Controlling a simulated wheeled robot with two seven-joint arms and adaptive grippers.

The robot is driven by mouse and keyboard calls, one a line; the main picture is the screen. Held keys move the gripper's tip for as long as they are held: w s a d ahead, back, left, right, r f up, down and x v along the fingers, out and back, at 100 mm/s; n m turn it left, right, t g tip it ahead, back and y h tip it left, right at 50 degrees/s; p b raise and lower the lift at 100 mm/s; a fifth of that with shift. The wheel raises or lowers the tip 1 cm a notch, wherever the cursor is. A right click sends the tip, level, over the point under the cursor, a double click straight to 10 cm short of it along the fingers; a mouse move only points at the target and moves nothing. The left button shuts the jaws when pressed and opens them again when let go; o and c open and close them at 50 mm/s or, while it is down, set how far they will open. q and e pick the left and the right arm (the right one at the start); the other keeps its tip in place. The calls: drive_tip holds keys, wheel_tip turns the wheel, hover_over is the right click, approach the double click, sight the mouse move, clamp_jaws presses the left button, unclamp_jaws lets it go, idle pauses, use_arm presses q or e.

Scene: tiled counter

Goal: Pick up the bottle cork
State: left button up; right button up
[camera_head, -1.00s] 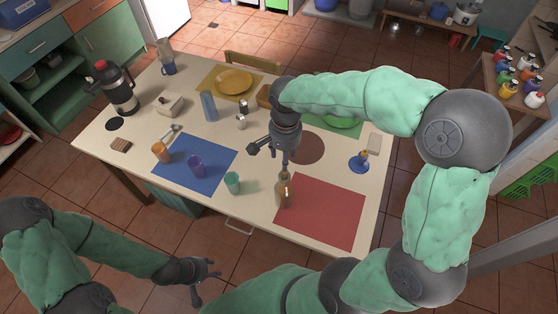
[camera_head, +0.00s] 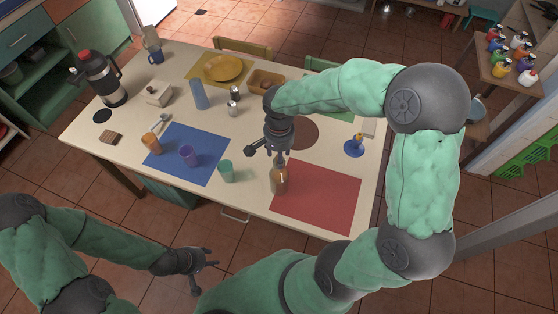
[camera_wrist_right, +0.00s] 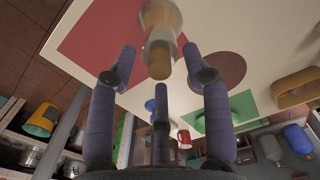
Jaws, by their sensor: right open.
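The amber bottle (camera_head: 280,182) stands on the table at the left edge of the red mat. In the right wrist view the bottle (camera_wrist_right: 160,18) points its neck toward my right gripper, with the tan cork (camera_wrist_right: 157,62) at its end. My right gripper (camera_head: 268,152) is above and beside the bottle top in the head view, its fingers spread. In the right wrist view the open fingers (camera_wrist_right: 160,75) are around the line of the cork, with no visible grasp. In the head view the cork is hard to tell from the finger. My left gripper (camera_head: 204,270) is open and empty, off the table's front edge.
The red mat (camera_head: 325,200) is clear. A blue goblet-like item (camera_head: 354,148) stands at the right.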

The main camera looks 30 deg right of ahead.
drive_tip(key=shift+f, duration=0.55)
drive_tip(key=c, duration=0.8)
drive_tip(key=shift+r, duration=0.1)
